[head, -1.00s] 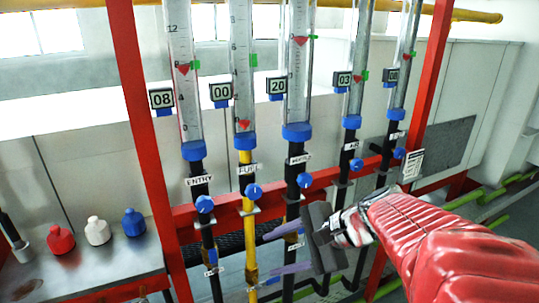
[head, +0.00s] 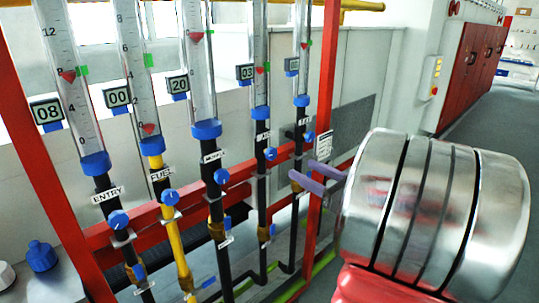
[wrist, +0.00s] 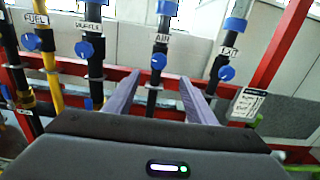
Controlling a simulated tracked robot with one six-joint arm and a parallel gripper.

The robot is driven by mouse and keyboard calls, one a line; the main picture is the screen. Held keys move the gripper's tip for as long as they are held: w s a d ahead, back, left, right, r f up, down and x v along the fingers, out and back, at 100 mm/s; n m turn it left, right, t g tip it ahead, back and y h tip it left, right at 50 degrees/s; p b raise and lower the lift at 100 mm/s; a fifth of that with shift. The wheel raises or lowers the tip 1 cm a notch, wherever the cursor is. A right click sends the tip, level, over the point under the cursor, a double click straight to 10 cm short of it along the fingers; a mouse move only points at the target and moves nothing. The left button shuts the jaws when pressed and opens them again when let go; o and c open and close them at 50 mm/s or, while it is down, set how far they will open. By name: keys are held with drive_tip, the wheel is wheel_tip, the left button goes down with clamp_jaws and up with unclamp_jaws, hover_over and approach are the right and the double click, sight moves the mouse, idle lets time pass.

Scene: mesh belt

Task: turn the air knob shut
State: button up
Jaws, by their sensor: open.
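The air knob (head: 271,153) is a small blue knob on the black pipe under the AIR label, the fourth pipe from the left. In the wrist view the air knob (wrist: 158,61) shows between and just beyond my fingertips, with a pale mark on its face. My gripper (head: 300,169) has two purple fingers, which point toward the pipes from the right in the head view. In the wrist view my gripper (wrist: 160,79) is open and empty, its fingers on either side of the air pipe. The fingers appear apart from the knob.
The muffle knob (wrist: 86,50) is left of the air knob, and the exit knob (wrist: 226,73) is to the right. A red frame rail (head: 235,176) crosses behind the pipes. A white tag (head: 324,146) hangs on the right red post. Open floor lies at the far right.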

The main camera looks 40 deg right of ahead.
sight(274, 155)
drive_tip(key=shift+w, duration=0.1)
drive_tip(key=w, duration=1.3)
drive_tip(key=shift+w+a, duration=0.25)
drive_tip(key=shift+w, duration=0.15)
drive_tip(key=c, duration=1)
drive_tip(key=shift+d, duration=0.15)
drive_tip(key=shift+c, duration=0.2)
